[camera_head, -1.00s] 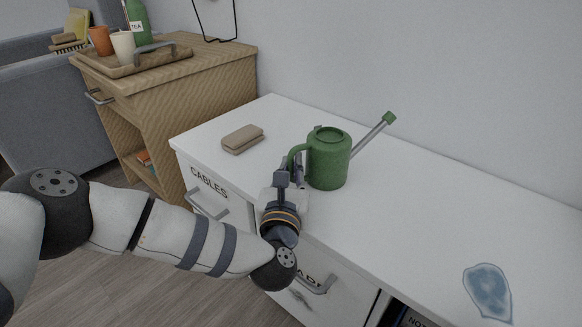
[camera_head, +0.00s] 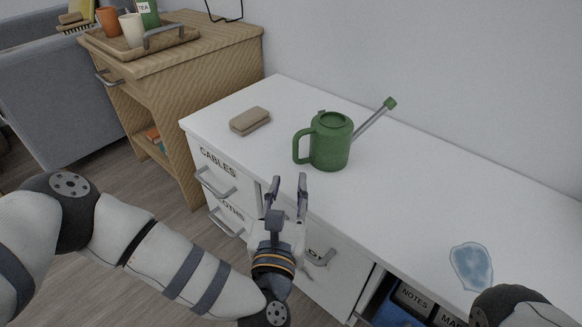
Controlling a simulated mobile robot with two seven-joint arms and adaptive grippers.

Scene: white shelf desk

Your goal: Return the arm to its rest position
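My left gripper (camera_head: 285,190) is open and empty, in front of the white desk's front edge. Its two fingers point away toward the desk top, apart from each other. The green watering can (camera_head: 331,143) stands upright on the white desk (camera_head: 400,185), beyond the gripper and a little right of it, with a gap between them. Its handle faces left and its spout points up to the right. A dark rounded part of my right arm (camera_head: 512,308) shows at the bottom right; the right gripper is out of view.
A tan block (camera_head: 250,121) lies at the desk's left end. A blue puddle-like patch (camera_head: 471,266) is on the right. Drawers with grey handles (camera_head: 216,185) line the front. A wooden cabinet (camera_head: 190,75) bears a tray with cups.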

